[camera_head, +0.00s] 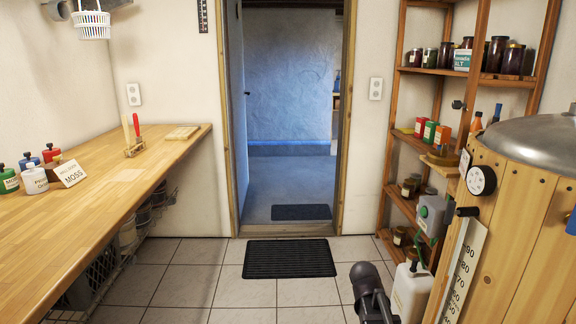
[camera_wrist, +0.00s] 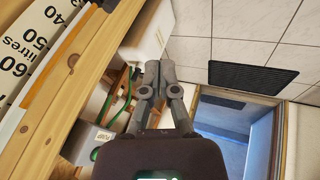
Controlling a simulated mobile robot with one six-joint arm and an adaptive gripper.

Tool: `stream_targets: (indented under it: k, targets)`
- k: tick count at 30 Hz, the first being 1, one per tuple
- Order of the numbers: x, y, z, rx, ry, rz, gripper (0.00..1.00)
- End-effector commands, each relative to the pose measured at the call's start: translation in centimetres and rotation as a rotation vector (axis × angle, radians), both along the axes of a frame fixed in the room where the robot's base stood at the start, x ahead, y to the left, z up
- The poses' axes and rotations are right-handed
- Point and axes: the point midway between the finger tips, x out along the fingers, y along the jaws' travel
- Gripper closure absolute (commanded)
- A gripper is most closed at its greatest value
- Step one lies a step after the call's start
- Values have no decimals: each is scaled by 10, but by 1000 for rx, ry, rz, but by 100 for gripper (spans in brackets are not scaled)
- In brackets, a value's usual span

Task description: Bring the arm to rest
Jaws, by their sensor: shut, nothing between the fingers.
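My gripper (camera_wrist: 160,68) shows in the wrist view, its two grey fingers together with nothing between them. It hangs in the air beside a white canister (camera_wrist: 148,32) and the wooden vat (camera_wrist: 50,125). In the head view a dark part of my arm (camera_head: 370,288) rises from the bottom edge, just left of the same white canister (camera_head: 411,289). The rest of my arm is out of view there.
The wooden vat (camera_head: 515,222) with a metal lid and a shelf rack (camera_head: 394,130) with jars stand at the right. A wooden workbench (camera_head: 95,205) runs along the left. A black mat (camera_head: 289,258) lies before the open doorway, with clear tiled floor around it.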

Motion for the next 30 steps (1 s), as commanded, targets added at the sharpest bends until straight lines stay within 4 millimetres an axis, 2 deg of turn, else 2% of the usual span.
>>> stream_targets:
  k: [1, 3, 9, 18, 30]
  targets:
    - [-24, 14, -5, 51, 40, 13, 100]
    - [-43, 30, -11, 114, 92, 31, 100]
    - [-85, 65, -20, 250, 198, 84, 100]
    - [-136, 104, -23, 405, 316, 163, 100]
    - [-130, 102, 19, 398, 310, 158, 100]
